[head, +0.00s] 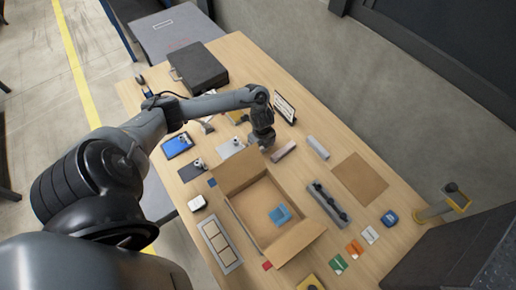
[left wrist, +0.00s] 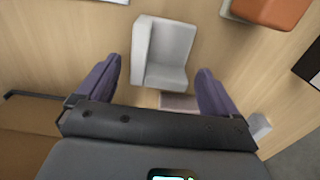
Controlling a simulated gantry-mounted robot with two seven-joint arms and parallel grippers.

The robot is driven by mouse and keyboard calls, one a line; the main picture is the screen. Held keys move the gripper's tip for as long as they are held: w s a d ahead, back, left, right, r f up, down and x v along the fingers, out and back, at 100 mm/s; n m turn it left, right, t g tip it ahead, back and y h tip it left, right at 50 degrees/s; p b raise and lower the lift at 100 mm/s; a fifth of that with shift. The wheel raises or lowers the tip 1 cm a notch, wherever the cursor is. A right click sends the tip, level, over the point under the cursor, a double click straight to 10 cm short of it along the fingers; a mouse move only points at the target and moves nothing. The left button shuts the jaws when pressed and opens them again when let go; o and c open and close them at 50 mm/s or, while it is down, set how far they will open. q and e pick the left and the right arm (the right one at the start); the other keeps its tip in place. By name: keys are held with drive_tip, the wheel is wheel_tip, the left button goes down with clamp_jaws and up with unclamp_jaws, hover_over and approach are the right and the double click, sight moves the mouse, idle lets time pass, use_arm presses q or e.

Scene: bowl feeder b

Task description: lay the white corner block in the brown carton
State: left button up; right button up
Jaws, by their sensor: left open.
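The white corner block (left wrist: 165,55) lies on the wooden table in the left wrist view, an L-shaped piece with a raised side. My left gripper (left wrist: 163,80) is open, its two dark fingers apart on either side of the block's near end. I cannot tell the height between the fingers and the block. In the head view my left gripper (head: 265,146) points down just beyond the brown carton's far edge, and I cannot make out the block there. The open brown carton (head: 244,211) has flaps folded out and a blue piece (head: 280,214) inside. My right gripper is not in view.
A pinkish-brown bar (head: 284,151) lies beside my left gripper, and a light cylinder (head: 318,147) lies farther right. A dark-framed stand (head: 285,108) is behind it. A black case (head: 199,68) stands at the back. A grey rack (head: 327,204) is right of the carton.

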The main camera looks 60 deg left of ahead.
use_arm(q)
drive_tip(key=shift+f, duration=0.65)
drive_tip(key=shift+c, duration=0.2)
drive_tip(key=c, duration=1.1)
drive_tip(key=shift+r, duration=0.1)
